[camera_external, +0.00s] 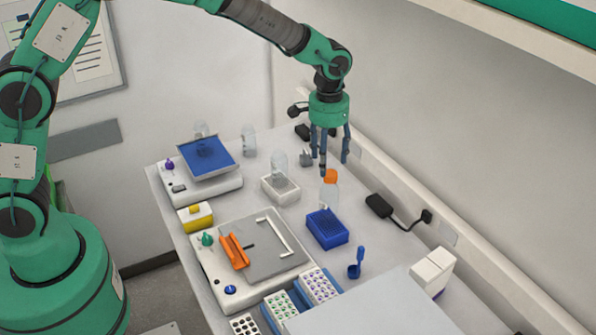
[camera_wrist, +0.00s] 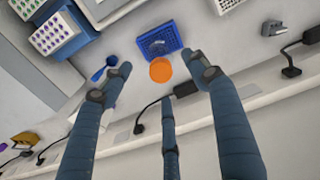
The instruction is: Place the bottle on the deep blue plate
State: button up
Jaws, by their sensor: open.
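The bottle (camera_external: 329,196) is clear with an orange cap and stands upright by the blue rack. In the wrist view its orange cap (camera_wrist: 162,70) shows between my fingers.
A blue rack (camera_external: 327,229) is close to the bottle, and a blue scoop-like item (camera_external: 357,264) lies nearby. A white holder with a clear flask (camera_external: 280,186) stands between bottle and plate. Black adapters (camera_external: 379,206) line the wall side. Vial racks (camera_external: 318,286) fill the front.

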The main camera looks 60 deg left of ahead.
jog(key=s+a+r+m+t, duration=0.1)
jog(key=s+a+r+t, duration=0.25)
jog(key=s+r, duration=1.65)
jog(key=s+a+r+m+t, duration=0.1)
jog(key=s+r, duration=0.1)
jog(key=s, duration=1)
jog(key=s+a+r+m+t, duration=0.1)
jog(key=s+a+r, duration=0.1)
jog(key=s, duration=1.1)
jog(key=shift+a, duration=0.3)
notch_tip(320, 180, down, 13)
jog(key=b, duration=1.3)
